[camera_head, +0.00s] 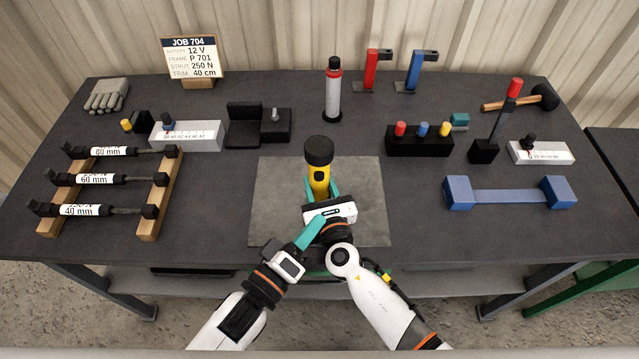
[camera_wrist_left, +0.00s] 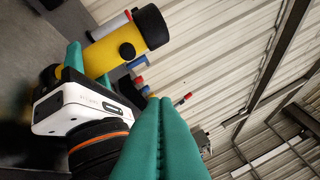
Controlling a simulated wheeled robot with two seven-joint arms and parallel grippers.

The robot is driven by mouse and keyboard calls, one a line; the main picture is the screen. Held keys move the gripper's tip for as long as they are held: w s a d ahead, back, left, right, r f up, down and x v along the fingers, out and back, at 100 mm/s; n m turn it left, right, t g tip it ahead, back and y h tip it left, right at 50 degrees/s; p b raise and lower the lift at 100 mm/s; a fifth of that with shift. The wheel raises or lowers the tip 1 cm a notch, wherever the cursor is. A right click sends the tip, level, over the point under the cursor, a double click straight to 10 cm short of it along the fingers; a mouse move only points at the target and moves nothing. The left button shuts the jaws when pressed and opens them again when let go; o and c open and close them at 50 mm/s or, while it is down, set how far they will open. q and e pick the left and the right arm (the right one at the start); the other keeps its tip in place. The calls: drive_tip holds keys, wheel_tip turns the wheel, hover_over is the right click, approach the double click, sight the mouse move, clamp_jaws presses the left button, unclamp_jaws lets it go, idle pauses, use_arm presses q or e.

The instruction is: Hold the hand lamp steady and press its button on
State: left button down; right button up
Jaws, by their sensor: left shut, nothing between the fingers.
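The hand lamp (camera_head: 320,187) has a yellow body, a black head and a round black button (camera_wrist_left: 127,50) on its side. It stands head up over the grey mat in the head view; I cannot tell whether its base touches the mat. My right gripper (camera_head: 322,192) has its teal fingers on either side of the yellow body and is shut on it. My left gripper (camera_head: 317,223) is shut and empty, in front of the right hand, below and apart from the button. The left wrist view shows its teal fingers (camera_wrist_left: 162,108) together. The right hand hides the lamp's lower part.
The grey mat (camera_head: 272,205) is clear around the lamp. Struts on a wooden rack (camera_head: 168,190) lie at left, a blue bracket (camera_head: 510,193) at right. A black block with coloured buttons (camera_head: 418,146) and a red-topped white cylinder (camera_head: 333,97) stand behind.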

use_arm(q)
drive_tip(key=m+g+h, duration=0.2)
drive_tip(key=m, duration=0.2)
approach(323, 180)
drive_tip(key=x, duration=0.6)
drive_tip(key=shift+s+d+h, duration=0.3)
drive_tip(key=shift+s+d, duration=0.05)
idle(1.5)
drive_tip(key=shift+w, duration=0.65)
drive_tip(key=shift+s, duration=0.15)
idle(0.4)
drive_tip(key=shift+s, duration=0.5)
